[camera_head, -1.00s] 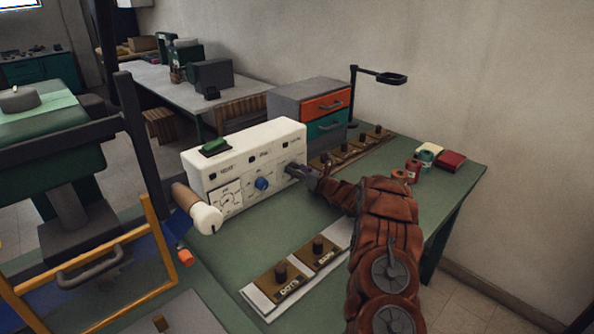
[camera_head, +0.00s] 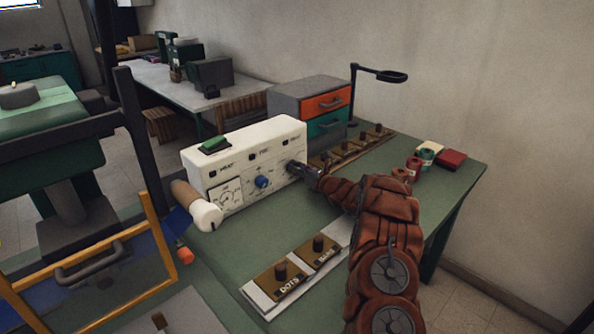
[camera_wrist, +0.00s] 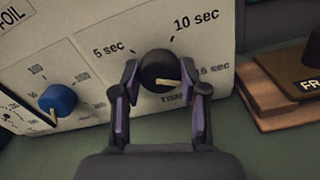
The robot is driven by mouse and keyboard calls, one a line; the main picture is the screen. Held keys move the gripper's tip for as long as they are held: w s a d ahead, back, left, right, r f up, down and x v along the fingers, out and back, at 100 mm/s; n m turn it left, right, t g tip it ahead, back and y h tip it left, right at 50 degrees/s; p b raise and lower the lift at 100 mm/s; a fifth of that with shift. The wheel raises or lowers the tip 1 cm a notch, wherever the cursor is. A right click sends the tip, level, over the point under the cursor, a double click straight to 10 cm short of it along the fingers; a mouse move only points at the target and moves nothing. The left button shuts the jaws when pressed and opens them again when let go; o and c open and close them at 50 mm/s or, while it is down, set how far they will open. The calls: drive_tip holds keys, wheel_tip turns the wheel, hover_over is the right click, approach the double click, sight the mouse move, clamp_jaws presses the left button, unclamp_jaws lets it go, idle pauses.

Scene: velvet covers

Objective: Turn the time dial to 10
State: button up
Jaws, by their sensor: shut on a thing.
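The time dial (camera_wrist: 158,70) is a black knob at the right end of the white control box (camera_head: 240,150). Printed marks 5 sec, 10 sec and a partly hidden 15 sec surround it. Its pale pointer line points right and slightly down in the wrist view, toward the partly hidden mark and away from the 10 sec label (camera_wrist: 196,20). My gripper (camera_wrist: 158,80) is shut on the dial, with one finger on each side. In the head view my gripper (camera_head: 299,170) meets the box's right front and hides most of the dial.
A blue dial (camera_head: 262,182) sits left of the time dial on the same panel. A pale roller with a brown handle (camera_head: 207,213) is at the box's left end. Wooden stamps (camera_head: 290,280) lie in front. A drawer unit (camera_head: 312,108) stands behind.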

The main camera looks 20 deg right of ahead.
drive_tip(key=n+b, duration=0.2)
drive_tip(key=b, duration=0.2)
drive_tip(key=n+b, duration=0.3)
drive_tip(key=b, duration=0.2)
drive_tip(key=shift+a+f, duration=0.1)
drive_tip(key=shift+f, duration=0.3)
drive_tip(key=n+b, duration=0.2)
drive_tip(key=b, duration=0.2)
drive_tip(key=shift+r+n, duration=0.1)
drive_tip(key=shift+n, duration=0.3)
drive_tip(key=n+b, duration=0.1)
drive_tip(key=b, duration=0.1)
drive_tip(key=shift+n+b, duration=0.4)
drive_tip(key=n+b, duration=0.5)
drive_tip(key=b, duration=0.2)
drive_tip(key=shift+r+n, duration=0.15)
drive_tip(key=shift+n, duration=0.15)
drive_tip(key=o, duration=1.1)
drive_tip(key=shift+o, duration=0.2)
drive_tip(key=shift+r, duration=0.1)
drive_tip(key=shift+s, duration=0.1)
